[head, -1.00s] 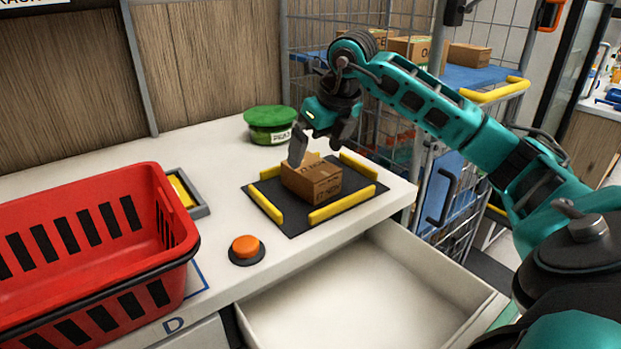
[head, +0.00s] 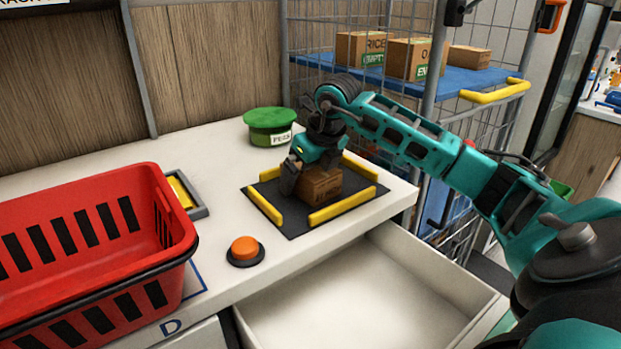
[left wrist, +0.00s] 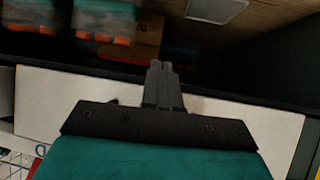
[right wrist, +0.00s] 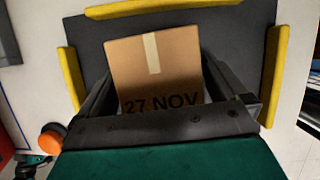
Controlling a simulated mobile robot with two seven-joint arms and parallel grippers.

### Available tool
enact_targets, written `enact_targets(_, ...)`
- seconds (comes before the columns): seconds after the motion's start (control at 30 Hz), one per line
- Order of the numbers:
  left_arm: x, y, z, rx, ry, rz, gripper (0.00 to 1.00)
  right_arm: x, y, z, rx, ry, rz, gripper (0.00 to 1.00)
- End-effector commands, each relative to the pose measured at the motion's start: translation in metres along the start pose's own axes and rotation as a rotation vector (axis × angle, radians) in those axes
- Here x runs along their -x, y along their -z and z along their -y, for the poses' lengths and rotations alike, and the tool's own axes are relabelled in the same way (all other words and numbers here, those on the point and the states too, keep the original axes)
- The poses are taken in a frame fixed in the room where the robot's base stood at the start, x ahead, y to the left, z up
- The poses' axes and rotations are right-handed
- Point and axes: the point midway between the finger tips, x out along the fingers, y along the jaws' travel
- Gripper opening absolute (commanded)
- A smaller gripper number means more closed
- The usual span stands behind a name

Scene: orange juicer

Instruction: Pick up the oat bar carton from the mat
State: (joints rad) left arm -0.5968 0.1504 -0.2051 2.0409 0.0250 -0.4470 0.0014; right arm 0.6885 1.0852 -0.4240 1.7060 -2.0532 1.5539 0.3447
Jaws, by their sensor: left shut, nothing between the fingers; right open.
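The oat bar carton (head: 322,187) is a small brown cardboard box on the black mat (head: 290,222) with yellow edge bars. In the right wrist view the carton (right wrist: 160,68) shows a pale tape strip and the print "27 NOV". My right gripper (head: 300,182) is lowered over the carton from above. In the right wrist view its open fingers (right wrist: 160,85) stand on either side of the carton; I cannot tell whether they touch it. My left gripper (left wrist: 160,70) is shut and empty, away from the mat, and is not in the head view.
A red basket (head: 90,235) stands at the left. An orange button (head: 244,250) is in front of the mat and a green-lidded tub (head: 269,126) behind it. An open drawer (head: 365,295) juts out below the counter. A wire cage with boxes on a blue shelf (head: 440,78) is behind.

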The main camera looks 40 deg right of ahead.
Motion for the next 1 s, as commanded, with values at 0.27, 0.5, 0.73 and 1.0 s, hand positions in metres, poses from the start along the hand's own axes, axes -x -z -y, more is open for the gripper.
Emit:
enact_targets(0.27, -0.0004, -0.0004, 0.0002, 0.000, 0.001, -0.001, 0.00, -0.0012, 0.0006, 0.0001, 0.000, 0.000, 0.000, 0.92)
enact_targets(0.5, -0.0004, -0.0005, 0.0005, 0.000, 0.001, -0.001, 0.00, -0.0012, 0.0006, 0.0001, 0.000, 0.000, 0.000, 0.69)
enact_targets(0.73, -0.0002, -0.0010, 0.0006, 0.001, 0.002, 0.000, 0.00, -0.0011, 0.0005, 0.0001, 0.000, 0.000, 0.000, 0.47)
enact_targets(1.0, 0.0012, -0.0026, 0.0003, 0.002, 0.001, 0.005, 0.00, 0.0007, -0.0005, 0.0001, 0.000, 0.000, 0.002, 0.47)
